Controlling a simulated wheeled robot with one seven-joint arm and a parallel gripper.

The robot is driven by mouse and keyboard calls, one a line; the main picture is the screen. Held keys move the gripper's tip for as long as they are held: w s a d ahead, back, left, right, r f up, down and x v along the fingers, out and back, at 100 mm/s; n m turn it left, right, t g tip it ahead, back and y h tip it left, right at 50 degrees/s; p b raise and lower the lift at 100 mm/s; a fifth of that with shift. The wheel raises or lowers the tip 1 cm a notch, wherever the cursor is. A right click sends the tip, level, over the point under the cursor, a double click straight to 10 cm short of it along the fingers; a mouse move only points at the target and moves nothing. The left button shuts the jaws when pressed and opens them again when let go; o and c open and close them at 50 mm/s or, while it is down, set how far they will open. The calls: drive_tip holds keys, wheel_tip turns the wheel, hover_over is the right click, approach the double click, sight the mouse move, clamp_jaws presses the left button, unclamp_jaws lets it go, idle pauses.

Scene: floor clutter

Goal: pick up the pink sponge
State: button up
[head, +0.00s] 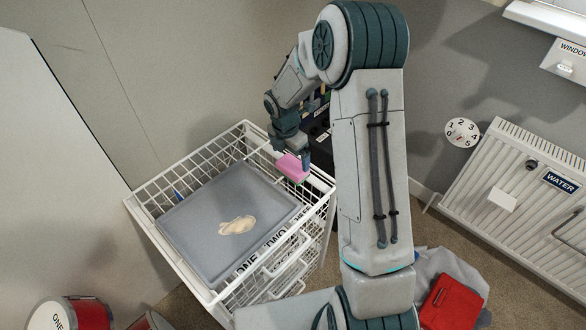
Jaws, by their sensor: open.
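The pink sponge (292,167) is at the right back part of the white wire basket unit, close to the rim. My gripper (291,155) is right at the sponge, pointing down with its fingers around or just above it. The jaws are open. The fingertips are small in the head view, and I cannot tell whether they touch the sponge. My arm hides what lies behind it to the right.
The white wire basket unit (139,213) has a grey tray (182,228) with a beige smear on it. Red drums (88,314) stand at lower left. A red item (452,304) lies on grey cloth at lower right. A white radiator (520,215) is at right.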

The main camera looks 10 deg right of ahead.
sight(292, 164)
drive_tip(key=shift+w+d+f, duration=0.15)
drive_tip(key=shift+f, duration=0.95)
drive_tip(key=shift+w+d+f, duration=0.2)
drive_tip(key=shift+f, duration=0.9)
drive_tip(key=shift+w+d+f, duration=0.15)
drive_tip(key=shift+f, duration=0.95)
drive_tip(key=c, duration=0.7)
